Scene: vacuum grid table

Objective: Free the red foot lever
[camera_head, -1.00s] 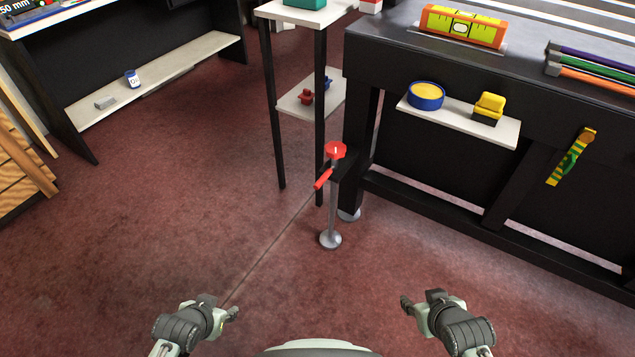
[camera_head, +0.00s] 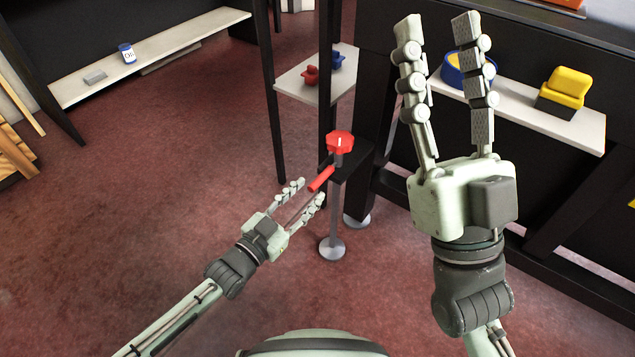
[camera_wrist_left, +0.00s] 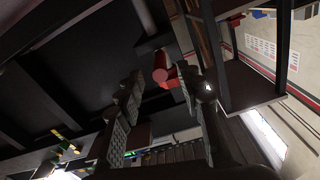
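The red foot lever (camera_head: 321,180) is a short bar angled down and left below a red knob (camera_head: 339,142), beside a bench leg. A grey post with a round foot (camera_head: 332,249) stands below it. My left gripper (camera_head: 310,190) is open, its fingertips close to the lever's lower end. In the left wrist view a red part of the lever assembly (camera_wrist_left: 160,70) shows near the open fingertips (camera_wrist_left: 160,82). I cannot tell whether they touch. My right gripper (camera_head: 438,20) is open and empty, raised in front of the bench.
The dark bench has a white shelf (camera_head: 515,112) with a blue-rimmed yellow tub and a yellow block (camera_head: 563,90). A side stand's shelf (camera_head: 300,84) holds small red and blue items. A low shelf (camera_head: 190,35) is at the back left. The left floor is clear.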

